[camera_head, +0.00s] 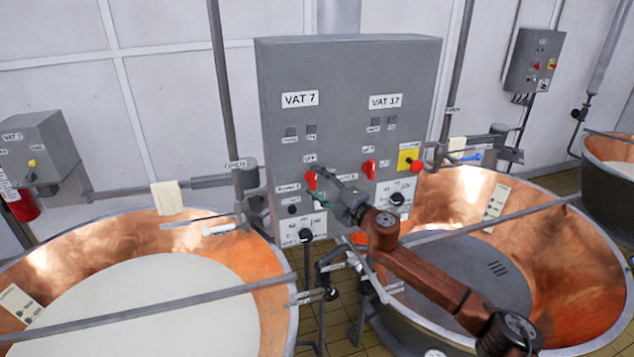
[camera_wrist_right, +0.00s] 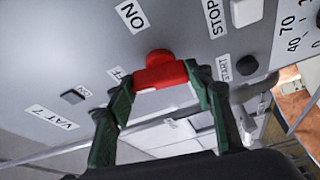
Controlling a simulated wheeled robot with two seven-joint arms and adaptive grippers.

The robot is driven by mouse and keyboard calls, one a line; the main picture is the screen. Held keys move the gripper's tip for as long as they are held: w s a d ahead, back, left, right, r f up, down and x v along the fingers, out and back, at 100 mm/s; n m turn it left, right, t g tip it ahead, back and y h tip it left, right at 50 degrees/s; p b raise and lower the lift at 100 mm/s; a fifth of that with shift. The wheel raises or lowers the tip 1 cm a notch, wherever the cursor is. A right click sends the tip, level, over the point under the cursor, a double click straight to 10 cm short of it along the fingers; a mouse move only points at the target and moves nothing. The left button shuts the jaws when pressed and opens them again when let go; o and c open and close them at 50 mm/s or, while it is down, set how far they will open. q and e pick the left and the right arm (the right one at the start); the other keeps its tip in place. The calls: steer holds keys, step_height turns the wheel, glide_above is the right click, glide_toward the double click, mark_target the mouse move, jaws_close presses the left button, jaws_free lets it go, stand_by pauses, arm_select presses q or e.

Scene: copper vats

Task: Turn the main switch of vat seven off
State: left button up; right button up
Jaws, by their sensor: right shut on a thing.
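The grey control cabinet (camera_head: 350,80) carries a VAT 7 label (camera_head: 300,98) on its left half. Below that label is a red rotary switch (camera_head: 310,181). My right gripper (camera_head: 320,188) reaches it from the right and partly covers it. In the right wrist view the red switch handle (camera_wrist_right: 160,74) sits between the two green fingers of my right gripper (camera_wrist_right: 160,82), which are shut on it. An ON label (camera_wrist_right: 131,16) is beside the switch, and another label is partly hidden by a finger. My left gripper is out of view.
Knobs (camera_head: 305,236) sit lower on the panel. Copper vats (camera_head: 262,265) stand left and right (camera_head: 560,235), with metal bars across them.

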steer(key=shift+n+g, duration=0.4)
steer(key=shift+n, duration=0.6)
steer(key=o, duration=1.2)
steer(key=shift+a, duration=0.1)
steer(key=shift+c, duration=0.2)
steer(key=v, duration=1.2)
